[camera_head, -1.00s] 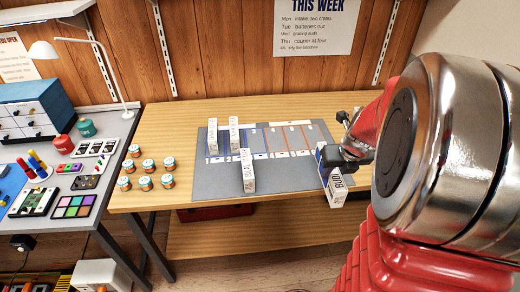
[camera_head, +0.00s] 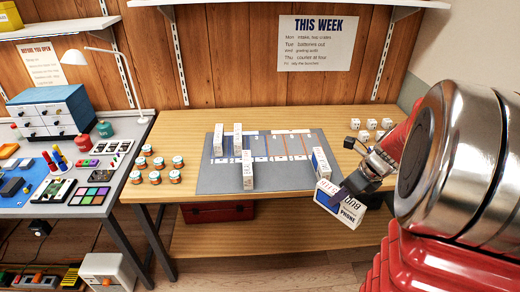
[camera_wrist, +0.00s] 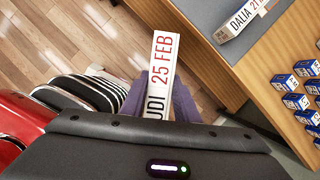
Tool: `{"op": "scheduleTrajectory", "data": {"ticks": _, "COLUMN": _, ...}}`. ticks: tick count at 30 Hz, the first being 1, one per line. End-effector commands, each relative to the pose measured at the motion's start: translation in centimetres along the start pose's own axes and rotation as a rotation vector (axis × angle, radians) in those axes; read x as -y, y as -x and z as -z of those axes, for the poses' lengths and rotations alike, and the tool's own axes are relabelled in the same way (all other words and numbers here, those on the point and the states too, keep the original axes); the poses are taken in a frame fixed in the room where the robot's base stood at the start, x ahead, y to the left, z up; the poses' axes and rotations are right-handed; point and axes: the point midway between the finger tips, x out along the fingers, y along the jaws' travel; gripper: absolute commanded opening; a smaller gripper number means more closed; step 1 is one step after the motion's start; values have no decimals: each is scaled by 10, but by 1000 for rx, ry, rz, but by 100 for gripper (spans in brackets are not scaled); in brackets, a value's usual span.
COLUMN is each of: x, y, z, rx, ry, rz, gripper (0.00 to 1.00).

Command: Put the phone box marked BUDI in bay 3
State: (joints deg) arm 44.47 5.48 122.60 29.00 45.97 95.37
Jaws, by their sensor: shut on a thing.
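My gripper (camera_head: 345,196) is shut on a white and blue phone box (camera_head: 349,214), held tilted at the table's front right edge. In the wrist view the held box (camera_wrist: 164,62) shows "UDI" and "25 FEB", with floor behind it; my gripper covers its lower end. The grey bay mat (camera_head: 222,183) lies on the wooden table, with a row of marked bays divided by blue and orange lines. Two white boxes (camera_head: 218,140) (camera_head: 238,140) stand upright in bays at its left. The bay numbers are too small to read surely.
Another white box (camera_head: 247,172) stands nearer the mat's front. A box marked DALIA (camera_wrist: 240,20) is at the mat's right end. Several small tins (camera_head: 156,163) stand left of the mat and several white cubes (camera_head: 371,124) at back right. The mat's right bays look clear.

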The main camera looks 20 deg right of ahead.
Motion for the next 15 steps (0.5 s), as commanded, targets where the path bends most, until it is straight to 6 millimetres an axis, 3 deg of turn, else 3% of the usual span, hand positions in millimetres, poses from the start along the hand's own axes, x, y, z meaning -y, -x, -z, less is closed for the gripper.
{"op": "scheduleTrajectory", "data": {"ticks": 15, "x": -17, "y": -5, "z": -47, "rx": 0, "ry": 873, "rz": -363, "gripper": 0}}
